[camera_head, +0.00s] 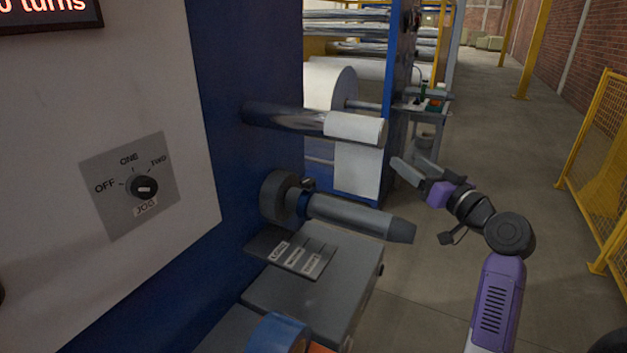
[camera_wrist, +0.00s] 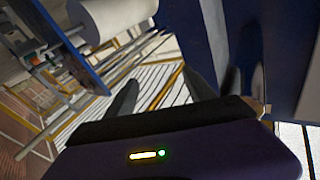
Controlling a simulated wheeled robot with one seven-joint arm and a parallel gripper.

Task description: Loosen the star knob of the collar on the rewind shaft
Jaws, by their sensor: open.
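The rewind shaft (camera_head: 355,215) is a dark grey bar that sticks out to the right from a round grey hub (camera_head: 274,197) on the blue machine wall. A blue collar (camera_head: 303,201) sits around the shaft close to the hub. A small dark knob (camera_head: 308,183) shows on top of the collar; its star shape is too small to make out. My gripper (camera_head: 411,164) is open and empty, above and to the right of the shaft's free end, apart from it. In the wrist view its two fingers (camera_wrist: 162,95) are spread; I cannot make out the collar or knob there.
A jog switch (camera_head: 144,187) is on the grey panel at left. A grey table (camera_head: 318,290) with labelled slots stands below the shaft, a blue roll (camera_head: 278,335) in front. A roller with white film (camera_head: 355,128) sticks out above. Yellow fencing (camera_head: 590,160) is at right; the aisle floor is clear.

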